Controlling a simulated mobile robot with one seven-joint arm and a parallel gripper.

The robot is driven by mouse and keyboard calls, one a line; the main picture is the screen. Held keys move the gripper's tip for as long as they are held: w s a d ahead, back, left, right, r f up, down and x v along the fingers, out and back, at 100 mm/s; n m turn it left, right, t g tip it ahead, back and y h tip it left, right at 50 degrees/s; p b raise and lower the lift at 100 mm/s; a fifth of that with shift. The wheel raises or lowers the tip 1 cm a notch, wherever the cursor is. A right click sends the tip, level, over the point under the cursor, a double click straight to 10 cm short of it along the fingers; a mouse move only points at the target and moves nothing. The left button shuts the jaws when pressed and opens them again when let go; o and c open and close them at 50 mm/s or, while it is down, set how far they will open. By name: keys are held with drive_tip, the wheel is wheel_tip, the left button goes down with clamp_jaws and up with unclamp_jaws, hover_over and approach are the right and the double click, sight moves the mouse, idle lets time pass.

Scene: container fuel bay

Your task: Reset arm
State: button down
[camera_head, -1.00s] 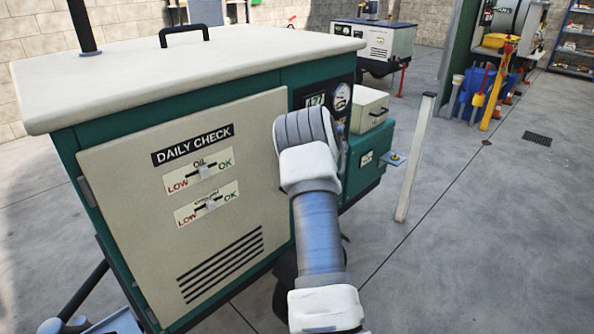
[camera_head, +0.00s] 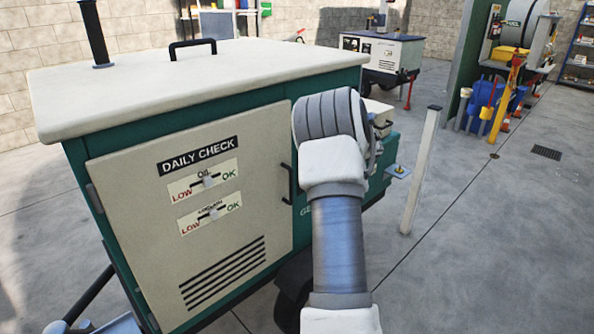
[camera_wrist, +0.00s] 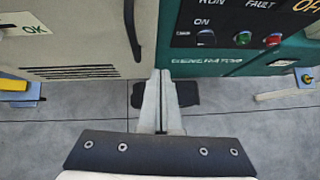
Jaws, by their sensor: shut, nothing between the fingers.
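My gripper (camera_wrist: 160,98) shows in the wrist view with its two grey fingers pressed together and nothing between them. It is in front of the generator's lower edge, over the concrete floor, and seems apart from the generator. In the head view my arm is raised in front of the generator (camera_head: 79,165), covering part of its control panel, and the gripper itself is hidden behind the arm. The generator's cream door (camera_head: 130,225) carries a DAILY CHECK label and two LOW/OK sliders. The control panel (camera_wrist: 235,25) shows RUN, ON, FAULT and OFF markings with a green and a red button.
A pale post (camera_head: 420,170) stands right of the generator. A second generator (camera_head: 385,50) stands at the back. A fuel reel (camera_head: 517,30) and blue bin (camera_head: 490,95) are at the back right. Open concrete floor lies at the right.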

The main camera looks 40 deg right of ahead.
drive_tip(key=shift+r, duration=0.15)
drive_tip(key=w+a+r+m+t+h+p, duration=0.1)
drive_tip(key=a+r+m+t+h, duration=0.2)
drive_tip(key=r+m, duration=0.6)
drive_tip(key=w+a+r+m+t+h+p, duration=0.15)
drive_tip(key=a+r+m, duration=0.35)
drive_tip(key=r, duration=0.9)
drive_tip(key=s+a+r+m+g+h+p, duration=0.2)
drive_tip(key=s+a+r+m, duration=0.3)
drive_tip(key=s+a+m, duration=0.4)
drive_tip(key=s+a+f+m+g+y+p, duration=0.1)
drive_tip(key=s+a+m, duration=0.5)
drive_tip(key=s+a, duration=0.6)
drive_tip(key=s+a+f+m+g+y+p, duration=0.1)
drive_tip(key=s+a+f+m+g+y, duration=0.3)
drive_tip(key=s+a+m, duration=0.3)
drive_tip(key=s+a+f+y, duration=0.1)
drive_tip(key=s+a, duration=0.4)
drive_tip(key=shift+a+f+g+p, duration=0.25)
drive_tip(key=shift+a+g+p, duration=0.05)
drive_tip(key=shift+g+p, duration=0.05)
drive_tip(key=shift+w+d+y, duration=0.1)
drive_tip(key=shift+d+y, duration=0.1)
drive_tip(key=shift+y, duration=0.05)
